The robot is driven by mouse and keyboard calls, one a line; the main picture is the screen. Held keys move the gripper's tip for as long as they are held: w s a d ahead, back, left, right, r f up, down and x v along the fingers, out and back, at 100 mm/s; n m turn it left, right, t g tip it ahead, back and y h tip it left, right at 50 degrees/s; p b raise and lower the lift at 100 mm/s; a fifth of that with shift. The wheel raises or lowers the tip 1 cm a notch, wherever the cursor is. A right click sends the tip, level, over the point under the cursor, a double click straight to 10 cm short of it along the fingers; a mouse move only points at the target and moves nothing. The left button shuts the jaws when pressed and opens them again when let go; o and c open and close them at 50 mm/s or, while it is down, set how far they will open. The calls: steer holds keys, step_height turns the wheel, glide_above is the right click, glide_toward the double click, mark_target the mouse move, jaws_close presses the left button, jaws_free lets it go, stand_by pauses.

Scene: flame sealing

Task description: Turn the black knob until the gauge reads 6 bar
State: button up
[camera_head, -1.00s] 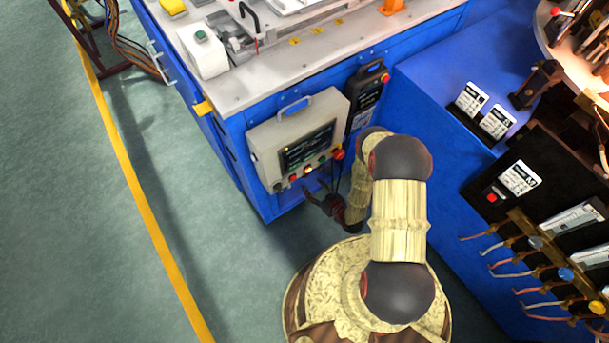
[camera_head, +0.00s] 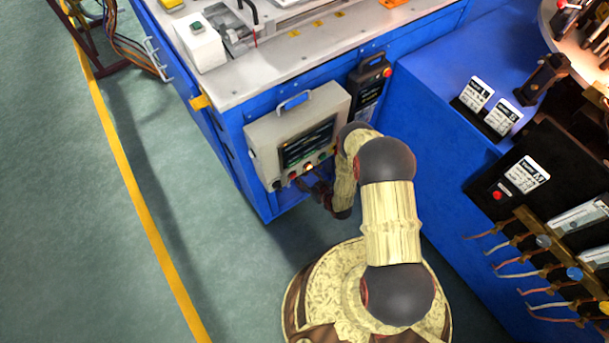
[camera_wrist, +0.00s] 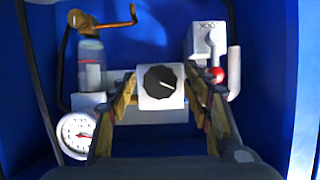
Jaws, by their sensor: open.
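The black knob (camera_wrist: 159,81) sits on a pale square block in the middle of the wrist view, with a light pointer line on its face. My gripper (camera_wrist: 161,97) is open, with one finger to the left and one to the right of the knob; I cannot tell whether they touch its block. The round white gauge (camera_wrist: 76,134) is at the lower left, partly cut by my left finger; its reading is too small to tell. In the head view my gripper (camera_head: 318,192) is low at the front of the blue bench; the knob and gauge are hidden there.
A brass-coloured lever (camera_wrist: 100,22) rises at the upper left of the wrist view. A grey box (camera_wrist: 205,42) and a red ball (camera_wrist: 217,75) are close to the right finger. In the head view a control panel (camera_head: 262,137) hangs just above my gripper.

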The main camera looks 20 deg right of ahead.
steer(key=shift+c, duration=0.9)
steer(key=c, duration=1)
steer(key=shift+o, duration=0.2)
